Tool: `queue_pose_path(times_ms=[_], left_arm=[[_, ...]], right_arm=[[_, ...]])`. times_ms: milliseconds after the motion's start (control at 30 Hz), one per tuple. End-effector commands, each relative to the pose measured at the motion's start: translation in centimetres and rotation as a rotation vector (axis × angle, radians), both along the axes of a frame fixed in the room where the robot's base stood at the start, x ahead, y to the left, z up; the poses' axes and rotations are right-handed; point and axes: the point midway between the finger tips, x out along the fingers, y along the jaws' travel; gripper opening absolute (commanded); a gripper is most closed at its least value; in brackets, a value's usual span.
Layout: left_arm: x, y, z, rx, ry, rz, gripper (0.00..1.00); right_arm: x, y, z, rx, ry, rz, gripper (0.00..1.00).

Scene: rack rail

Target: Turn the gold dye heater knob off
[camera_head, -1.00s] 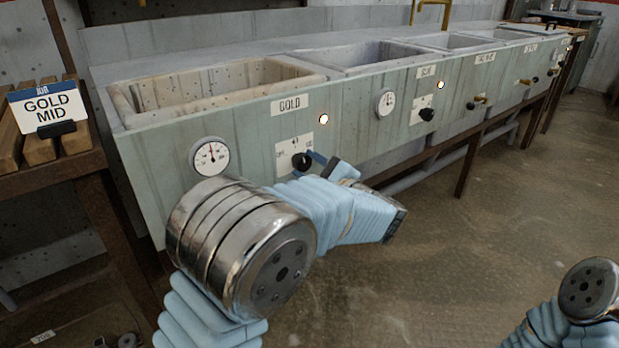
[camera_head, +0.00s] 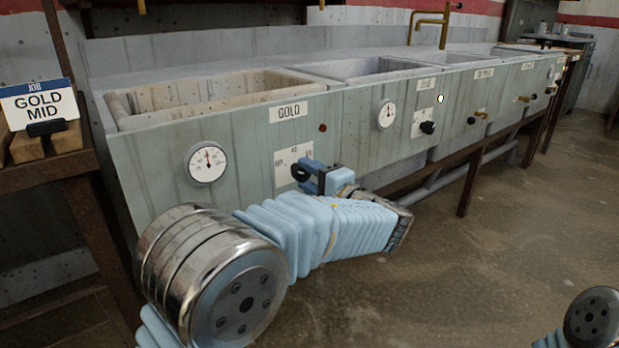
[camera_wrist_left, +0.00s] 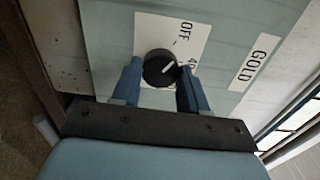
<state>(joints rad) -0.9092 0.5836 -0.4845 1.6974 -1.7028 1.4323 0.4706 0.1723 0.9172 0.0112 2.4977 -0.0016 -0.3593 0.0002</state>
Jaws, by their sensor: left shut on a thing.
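The gold dye heater knob (camera_wrist_left: 160,68) is black and round with a white pointer line. In the left wrist view it sits on a white plate (camera_wrist_left: 160,32) marked OFF and 40, and its line points up and right, roughly between those marks. My left gripper (camera_wrist_left: 158,84) has its blue fingers on both sides of the knob, shut on it. In the head view the left gripper (camera_head: 312,177) is at the front panel below the GOLD label (camera_head: 288,111) and partly hides the knob. The lamp (camera_head: 323,128) beside the label is dark. My right gripper is out of view.
A dial gauge (camera_head: 207,163) is left of the knob. Neighbouring vats with their own knobs (camera_head: 428,127) run to the right; one lamp (camera_head: 440,99) there is lit. A GOLD MID card (camera_head: 42,102) stands on a wooden rack at left. Open floor lies in front.

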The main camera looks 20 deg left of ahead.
Motion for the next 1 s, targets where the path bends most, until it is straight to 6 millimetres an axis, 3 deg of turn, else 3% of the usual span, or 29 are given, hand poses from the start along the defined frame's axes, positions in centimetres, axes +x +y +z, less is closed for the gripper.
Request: queue_pose_path(times_ms=[600, 633, 700, 800, 1000], left_arm=[[-0.05, -0.1, -0.25, -0.028, -0.029, -0.001, 0.13], [-0.05, -0.1, -0.25, -0.028, -0.029, -0.001, 0.47], [-0.04, -0.09, -0.22, -0.028, -0.029, -0.001, 0.57], [-0.03, -0.06, -0.16, -0.027, -0.03, -0.001, 0.69], [-0.02, -0.04, -0.08, -0.025, -0.031, 0.0, 0.69]], right_arm=[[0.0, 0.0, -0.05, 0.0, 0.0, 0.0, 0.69], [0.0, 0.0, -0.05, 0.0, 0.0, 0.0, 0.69], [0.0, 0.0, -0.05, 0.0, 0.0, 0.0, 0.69], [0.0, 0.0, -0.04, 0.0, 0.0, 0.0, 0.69], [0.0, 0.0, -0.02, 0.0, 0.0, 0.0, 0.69]])
